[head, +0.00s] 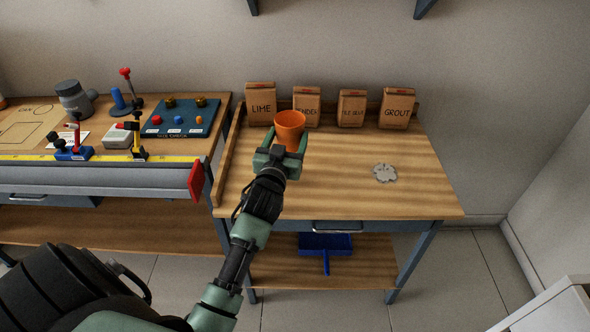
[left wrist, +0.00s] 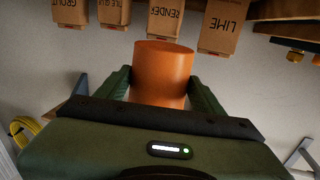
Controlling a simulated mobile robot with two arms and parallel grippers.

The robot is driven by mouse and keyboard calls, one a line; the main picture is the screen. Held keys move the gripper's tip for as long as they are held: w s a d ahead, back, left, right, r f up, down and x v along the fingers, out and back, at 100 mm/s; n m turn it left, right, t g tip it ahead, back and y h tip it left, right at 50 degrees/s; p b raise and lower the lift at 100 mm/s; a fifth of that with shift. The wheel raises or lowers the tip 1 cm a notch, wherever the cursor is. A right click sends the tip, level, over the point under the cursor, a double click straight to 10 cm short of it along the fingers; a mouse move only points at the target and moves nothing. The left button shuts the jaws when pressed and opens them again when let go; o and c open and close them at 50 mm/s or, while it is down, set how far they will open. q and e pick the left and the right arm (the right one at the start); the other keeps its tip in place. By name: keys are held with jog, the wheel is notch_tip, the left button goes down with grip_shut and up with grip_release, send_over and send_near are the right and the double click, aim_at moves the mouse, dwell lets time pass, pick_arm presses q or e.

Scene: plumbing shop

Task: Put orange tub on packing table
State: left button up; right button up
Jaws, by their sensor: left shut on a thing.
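The orange tub (head: 290,128) is held between the fingers of my left gripper (head: 281,154) in the head view. My left arm reaches up from the bottom left to it. In the left wrist view the orange tub (left wrist: 163,70) sits between the two green fingers (left wrist: 161,92). The tub looks upright, over the left back part of the wooden table (head: 330,190). I cannot tell whether its base touches the tabletop. My right gripper is not in view.
Bags labelled LIME (head: 261,105), RENDER (head: 307,107), tile glue (head: 352,108) and GROUT (head: 397,107) stand along the table's back. A grey patch (head: 384,173) lies at the right. A workbench (head: 215,103) with tools adjoins at left. The table's front and middle are clear.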

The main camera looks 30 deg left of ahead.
pick_arm(q)
notch_tip(320, 180, down, 8)
jog(key=shift+r+b, duration=0.1)
jog(key=shift+b, duration=0.35)
jog(key=shift+f+b, duration=0.4)
jog(key=shift+f, duration=1.75)
jog(key=o, duration=1.4)
jog(key=shift+f, duration=0.1)
jog(key=shift+o, duration=0.2)
